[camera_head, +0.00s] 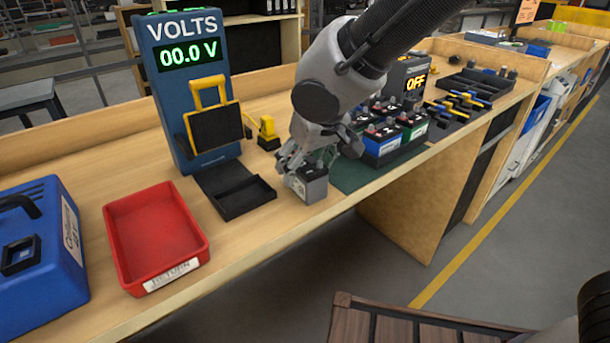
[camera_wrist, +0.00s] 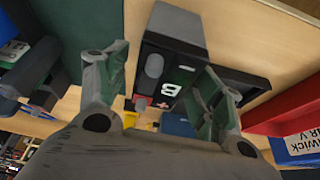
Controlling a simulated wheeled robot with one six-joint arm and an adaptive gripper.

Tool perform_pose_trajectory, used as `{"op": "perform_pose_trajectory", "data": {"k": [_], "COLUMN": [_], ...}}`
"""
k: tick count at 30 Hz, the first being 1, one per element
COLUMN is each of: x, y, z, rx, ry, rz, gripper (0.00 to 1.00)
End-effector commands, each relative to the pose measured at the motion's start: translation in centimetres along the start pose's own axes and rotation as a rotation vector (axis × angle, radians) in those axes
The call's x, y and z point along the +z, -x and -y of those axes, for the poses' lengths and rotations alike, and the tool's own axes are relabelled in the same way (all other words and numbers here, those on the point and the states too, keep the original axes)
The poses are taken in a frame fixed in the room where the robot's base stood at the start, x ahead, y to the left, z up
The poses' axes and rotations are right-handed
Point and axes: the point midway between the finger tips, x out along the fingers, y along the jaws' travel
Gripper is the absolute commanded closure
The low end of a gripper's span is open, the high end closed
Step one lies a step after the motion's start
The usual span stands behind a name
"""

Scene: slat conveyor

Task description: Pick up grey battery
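The grey battery (camera_head: 310,187) stands upright near the front edge of the workbench, just right of the black tray. My gripper (camera_head: 305,160) is directly above it, pointing down, with its fingers at the battery's top. In the wrist view the battery (camera_wrist: 178,22) is between the two fingers of my gripper (camera_wrist: 160,88), its dark top with terminals facing the camera. A strip of bench shows between the left finger and the battery; the right finger is close to or against its other side. My gripper looks open around it. The fingertips are partly hidden in the head view.
Left are the black tray (camera_head: 240,198), the voltmeter stand (camera_head: 185,110), the red RETURN bin (camera_head: 110,225) and a blue case (camera_head: 60,290). Right are a green mat (camera_head: 350,176), several batteries and the charger reading OFF (camera_head: 415,75). The bench edge is close in front.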

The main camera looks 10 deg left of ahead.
Motion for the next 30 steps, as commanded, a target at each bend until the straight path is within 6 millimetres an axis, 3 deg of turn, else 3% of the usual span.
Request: {"op": "perform_pose_trajectory", "data": {"k": [1,8,17,30], "x": [0.0,0.0,-0.4,-3.4], "y": [0.0,0.0,0.6,8.2], "z": [0.0,0.0,0.0,0.0], "rx": [0.000,0.000,-0.001,-0.003], "ry": [0.000,0.000,0.000,0.005], "rz": [0.000,0.000,-0.005,-0.005], "gripper": [0.47,0.87,0.87,0.87]}}
